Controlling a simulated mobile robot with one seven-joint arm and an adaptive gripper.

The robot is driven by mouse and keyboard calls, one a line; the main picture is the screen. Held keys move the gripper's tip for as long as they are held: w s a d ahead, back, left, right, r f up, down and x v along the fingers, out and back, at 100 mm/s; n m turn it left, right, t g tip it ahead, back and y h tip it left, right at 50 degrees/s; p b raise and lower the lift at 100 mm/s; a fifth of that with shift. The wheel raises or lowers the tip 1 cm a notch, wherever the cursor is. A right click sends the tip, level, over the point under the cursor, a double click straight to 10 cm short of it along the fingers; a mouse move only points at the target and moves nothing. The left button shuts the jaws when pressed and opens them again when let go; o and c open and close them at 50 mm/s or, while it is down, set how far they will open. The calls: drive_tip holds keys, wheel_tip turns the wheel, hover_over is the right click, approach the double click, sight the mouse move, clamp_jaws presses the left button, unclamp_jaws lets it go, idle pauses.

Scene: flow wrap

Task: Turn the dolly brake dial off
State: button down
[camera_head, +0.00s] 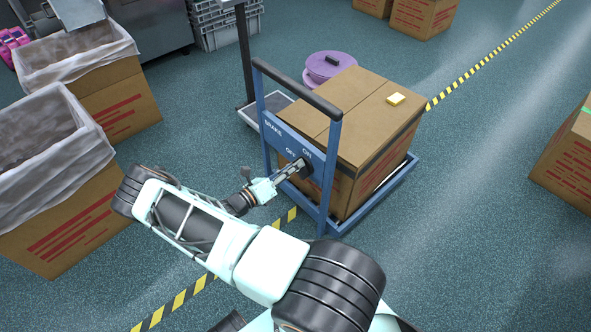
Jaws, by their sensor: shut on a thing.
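The blue dolly (334,142) stands near the middle of the head view, with an upright push handle (296,90) and a blue panel marked BRAKE, OFF and ON. The black brake dial (307,166) sits at the panel's right end, just below the ON mark. My gripper (302,165) reaches the panel from the lower left and is shut on the dial. The gripper fingers partly cover the dial, so which mark its pointer faces cannot be told. A large closed carton (350,110) rests on the dolly behind the panel.
Two open lined cartons (45,220) (135,105) stand at the left. A purple reel (322,66) and a scale post (243,50) are behind the dolly. Another carton (566,160) is at the right edge. The floor right of the dolly is clear.

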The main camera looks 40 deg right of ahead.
drive_tip(key=n+b, duration=0.1)
drive_tip(key=n, duration=0.1)
drive_tip(key=f+n, duration=0.1)
drive_tip(key=n, duration=0.1)
drive_tip(key=shift+w+n+b, duration=0.15)
drive_tip(key=shift+n+b, duration=0.15)
drive_tip(key=shift+b, duration=0.1)
drive_tip(key=shift+f+n+b, duration=0.2)
drive_tip(key=shift+n+b, duration=0.45)
drive_tip(key=shift+n, duration=1.65)
drive_tip(key=c, duration=2)
unclamp_jaws()
drive_tip(key=shift+o, duration=0.2)
drive_tip(key=shift+w, duration=0.1)
drive_tip(key=s+a, duration=0.1)
drive_tip(key=a, duration=1.1)
